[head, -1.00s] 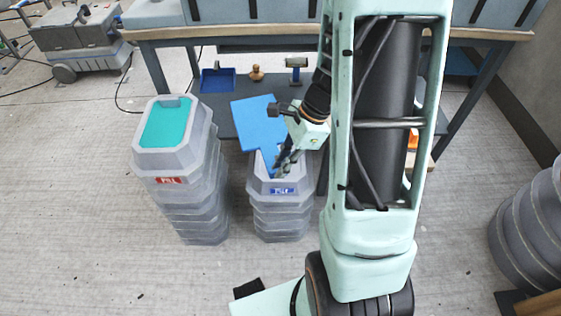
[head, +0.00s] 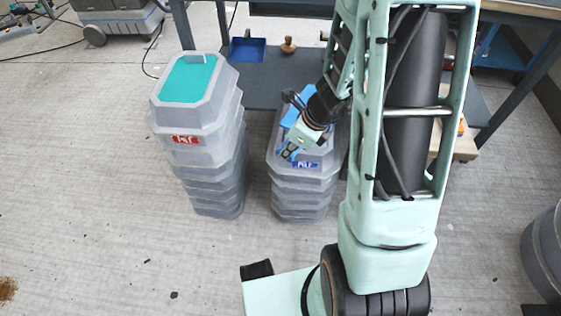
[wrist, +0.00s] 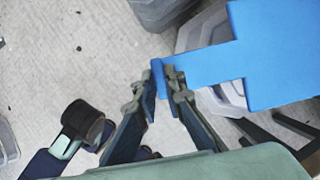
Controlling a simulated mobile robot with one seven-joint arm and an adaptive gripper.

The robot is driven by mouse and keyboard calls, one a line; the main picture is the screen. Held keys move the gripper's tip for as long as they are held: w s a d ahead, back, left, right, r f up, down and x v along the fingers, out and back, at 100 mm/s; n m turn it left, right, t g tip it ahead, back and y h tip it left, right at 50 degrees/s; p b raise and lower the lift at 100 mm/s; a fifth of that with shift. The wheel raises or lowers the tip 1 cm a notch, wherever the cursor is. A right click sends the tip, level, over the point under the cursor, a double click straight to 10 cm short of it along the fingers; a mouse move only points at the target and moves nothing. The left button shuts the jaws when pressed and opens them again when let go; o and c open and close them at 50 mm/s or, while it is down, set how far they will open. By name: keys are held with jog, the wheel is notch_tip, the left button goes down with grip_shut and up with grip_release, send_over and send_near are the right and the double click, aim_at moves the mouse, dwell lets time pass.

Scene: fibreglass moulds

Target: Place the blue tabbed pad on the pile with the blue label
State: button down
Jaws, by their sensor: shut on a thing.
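The blue tabbed pad (wrist: 275,55) fills the upper right of the wrist view. My gripper (wrist: 161,78) is shut on its narrow tab. In the head view my gripper (head: 290,153) is over the front part of the pile with the blue label (head: 300,190). The blue label (head: 306,164) faces front. Only parts of the pad (head: 289,119) show there, behind my wrist, over the pile's top. Whether the pad touches the pile I cannot tell.
A taller grey pile with a red label (head: 195,115) stands to the left, with a teal pad (head: 187,78) on top. A workbench with a lower shelf (head: 262,75) is behind, holding a blue tray (head: 247,49) and a wooden knob (head: 288,46).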

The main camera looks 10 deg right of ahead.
jog(key=w+f, duration=0.1)
jog(key=a+f+b, duration=0.1)
jog(key=shift+w+a+f, duration=0.15)
jog(key=shift+w+f, duration=0.2)
jog(key=shift+w, duration=0.05)
notch_tip(320, 180, down, 3)
jog(key=shift+w+a+f+b, duration=0.1)
jog(key=shift+w+b, duration=0.05)
jog(key=shift+b, duration=1)
jog(key=c, duration=2.5)
grip_release()
jog(key=shift+f, duration=0.15)
jog(key=o, duration=0.5)
jog(key=p+v, duration=0.6)
jog(key=v, duration=0.4)
jog(key=shift+r, duration=0.4)
jog(key=shift+s+d+r+p, duration=0.3)
jog(key=shift+d+r+p, duration=0.1)
jog(key=shift+r, duration=0.25)
